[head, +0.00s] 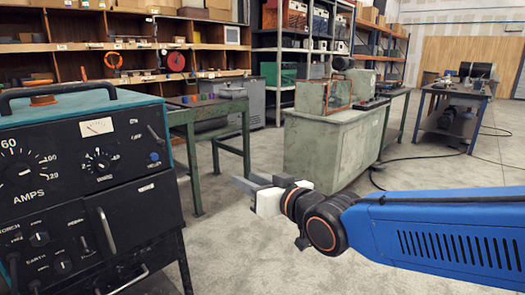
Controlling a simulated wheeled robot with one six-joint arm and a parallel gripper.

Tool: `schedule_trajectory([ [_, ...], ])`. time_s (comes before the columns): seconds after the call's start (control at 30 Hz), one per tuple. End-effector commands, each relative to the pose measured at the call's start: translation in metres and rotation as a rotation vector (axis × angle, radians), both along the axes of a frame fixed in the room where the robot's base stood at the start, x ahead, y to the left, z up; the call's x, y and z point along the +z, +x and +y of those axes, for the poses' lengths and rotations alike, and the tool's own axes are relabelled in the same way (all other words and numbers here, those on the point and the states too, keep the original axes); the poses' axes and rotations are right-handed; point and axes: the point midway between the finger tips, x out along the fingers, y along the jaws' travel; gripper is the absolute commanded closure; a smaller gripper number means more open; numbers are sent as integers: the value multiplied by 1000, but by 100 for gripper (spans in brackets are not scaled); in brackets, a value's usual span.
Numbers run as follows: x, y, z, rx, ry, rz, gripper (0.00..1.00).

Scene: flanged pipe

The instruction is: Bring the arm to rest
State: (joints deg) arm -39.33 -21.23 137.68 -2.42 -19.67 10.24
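My blue arm (440,236) reaches in from the right edge, with dark wrist joints that carry orange rings. My gripper (246,184) is at its end, a white body with grey fingers pointing left. It is in the air over the bare concrete floor, apart from the things around it. I see nothing held in it, but the fingers overlap in this view and their gap cannot be made out. No flanged pipe can be picked out.
A teal and black welding machine (85,165) stands close at the left. Behind my gripper are a green metal table (192,120) and a green-grey cabinet (325,150). A dark workbench (450,115) is farther right. Shelves line the back. Concrete floor (235,240) is clear in front.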

Motion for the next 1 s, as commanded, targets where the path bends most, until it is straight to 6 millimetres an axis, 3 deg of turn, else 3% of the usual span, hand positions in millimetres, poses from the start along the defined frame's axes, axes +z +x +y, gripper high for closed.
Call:
schedule_trajectory([
  [0.03,-9,5,-26,-44,-37,34,69],
  [0.27,-58,0,-130,-209,-201,223,69],
  [0.47,-99,-33,-213,-335,-316,412,69],
  [0.6,-126,-70,-263,-412,-379,557,69],
  [0.8,-159,-135,-317,-499,-443,765,69],
  [1.0,-177,-183,-341,-540,-469,908,69],
])
